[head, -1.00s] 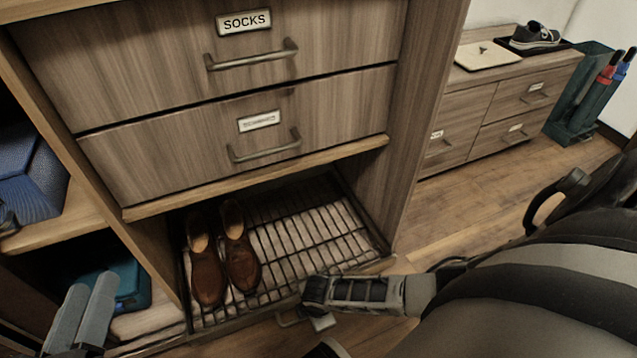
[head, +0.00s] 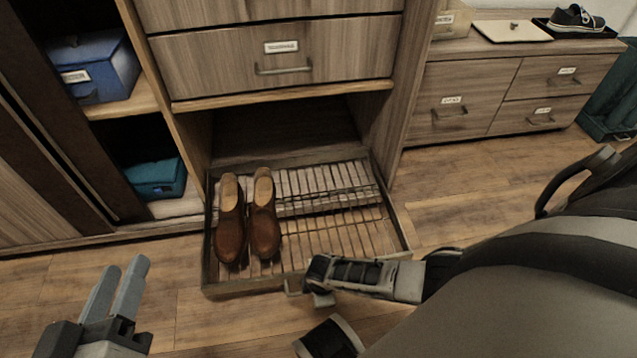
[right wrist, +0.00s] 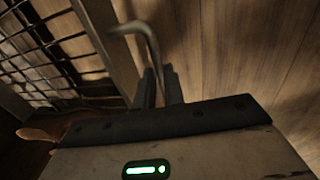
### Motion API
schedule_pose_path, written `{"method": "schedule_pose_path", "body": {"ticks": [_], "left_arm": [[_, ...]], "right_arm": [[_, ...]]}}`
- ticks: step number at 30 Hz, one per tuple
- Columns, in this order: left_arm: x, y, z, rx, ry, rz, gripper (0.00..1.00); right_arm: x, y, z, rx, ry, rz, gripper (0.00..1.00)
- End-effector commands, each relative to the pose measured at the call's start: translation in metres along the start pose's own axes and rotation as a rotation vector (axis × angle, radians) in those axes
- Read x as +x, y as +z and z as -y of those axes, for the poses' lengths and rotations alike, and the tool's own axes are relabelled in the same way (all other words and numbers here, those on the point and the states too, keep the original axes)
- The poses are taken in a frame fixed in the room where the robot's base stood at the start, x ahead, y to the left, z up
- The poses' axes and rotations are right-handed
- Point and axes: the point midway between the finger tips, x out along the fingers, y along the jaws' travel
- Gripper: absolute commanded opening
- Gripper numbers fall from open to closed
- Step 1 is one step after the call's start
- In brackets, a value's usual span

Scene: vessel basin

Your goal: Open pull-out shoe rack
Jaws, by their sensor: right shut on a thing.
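The pull-out shoe rack (head: 340,228) is a wire-grid tray in a wooden frame at the bottom of the wardrobe. It stands well out from the opening over the floor, with a pair of brown shoes (head: 247,226) on its left half. My right gripper (head: 312,291) is at the middle of the rack's front edge. In the right wrist view its two fingers (right wrist: 159,88) are closed around the end of the rack's curved metal handle (right wrist: 146,38). My left gripper (head: 119,288) is in front of and left of the rack, empty, with its fingers apart.
Closed drawers (head: 285,64) are above the rack. A blue box (head: 95,75) and a teal box (head: 157,180) sit on the shelves at left. A low dresser (head: 500,95) is at back right. Floor is clear left of the rack.

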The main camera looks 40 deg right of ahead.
Motion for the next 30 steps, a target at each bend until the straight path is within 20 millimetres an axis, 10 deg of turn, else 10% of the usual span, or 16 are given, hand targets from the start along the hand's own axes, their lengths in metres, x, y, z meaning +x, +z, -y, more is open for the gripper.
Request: {"method": "schedule_pose_path", "body": {"ticks": [14,18,30], "left_arm": [[-0.001,0.001,0.0,0.004,-0.002,0.004,0.36],[-0.001,0.001,0.0,0.003,-0.002,0.004,0.36],[-0.002,-0.009,-0.003,0.027,-0.013,0.009,0.36]], "right_arm": [[0.0,0.002,0.0,0.01,0.001,0.002,0.0],[0.0,0.001,0.0,0.009,0.001,0.002,0.33],[-0.015,0.002,-0.001,0.008,0.001,0.002,0.33]]}}
